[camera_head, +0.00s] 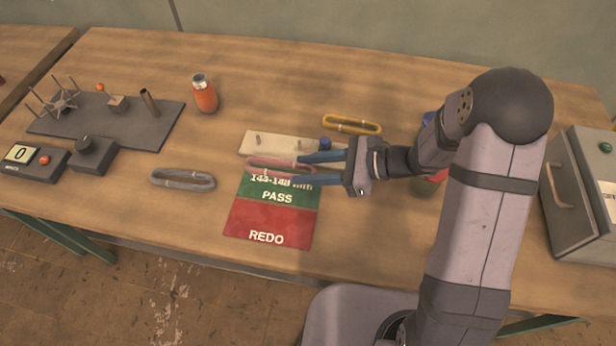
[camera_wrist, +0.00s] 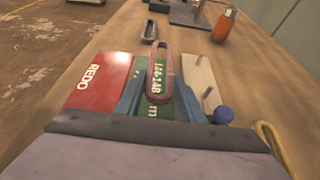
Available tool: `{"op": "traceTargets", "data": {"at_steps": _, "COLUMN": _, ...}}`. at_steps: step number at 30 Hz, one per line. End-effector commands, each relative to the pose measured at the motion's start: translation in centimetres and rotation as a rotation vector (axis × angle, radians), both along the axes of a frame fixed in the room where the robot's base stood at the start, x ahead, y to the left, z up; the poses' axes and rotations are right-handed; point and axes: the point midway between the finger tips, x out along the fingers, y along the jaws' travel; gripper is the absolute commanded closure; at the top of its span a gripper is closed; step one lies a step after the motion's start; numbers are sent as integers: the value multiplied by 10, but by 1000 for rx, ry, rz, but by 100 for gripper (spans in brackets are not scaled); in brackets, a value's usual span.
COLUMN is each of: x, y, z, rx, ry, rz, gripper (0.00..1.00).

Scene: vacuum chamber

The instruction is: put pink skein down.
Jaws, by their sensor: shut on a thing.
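The pink skein (camera_head: 280,165) is a flat elongated loop. My gripper (camera_head: 306,170) has its blue fingers on either side of the skein's right end and is shut on it. The skein is over the top of the green PASS area (camera_head: 277,197), near the pegged board; I cannot tell whether it touches the surface. The skein also shows in the wrist view (camera_wrist: 158,75), between the two blue fingers (camera_wrist: 158,92). The red REDO area (camera_head: 268,225) lies below the green one and is bare.
A pale board (camera_head: 262,140) with pegs and a blue knob lies behind the skein. A yellow skein (camera_head: 352,124) and a grey skein (camera_head: 182,179) lie nearby. An orange bottle (camera_head: 204,94) stands farther back. A grey box (camera_head: 580,195) stands at right.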

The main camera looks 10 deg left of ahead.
Motion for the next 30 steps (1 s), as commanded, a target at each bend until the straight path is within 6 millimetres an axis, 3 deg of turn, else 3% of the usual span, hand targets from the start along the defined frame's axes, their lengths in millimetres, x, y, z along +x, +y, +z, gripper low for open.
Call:
{"op": "traceTargets", "data": {"at_steps": 12, "x": 0, "y": 0, "z": -39, "rx": -1, "ry": 2, "rz": 0, "gripper": 89}}
{"op": "traceTargets", "data": {"at_steps": 26, "x": 0, "y": 0, "z": -45, "rx": -1, "ry": 1, "rz": 0, "gripper": 89}}
{"op": "traceTargets", "data": {"at_steps": 27, "x": 0, "y": 0, "z": -44, "rx": -1, "ry": 1, "rz": 0, "gripper": 58}}
{"op": "traceTargets", "data": {"at_steps": 29, "x": 0, "y": 0, "z": -44, "rx": -1, "ry": 1, "rz": 0, "gripper": 46}}
{"op": "traceTargets", "data": {"at_steps": 30, "x": 0, "y": 0, "z": -44, "rx": -1, "ry": 1, "rz": 0, "gripper": 46}}
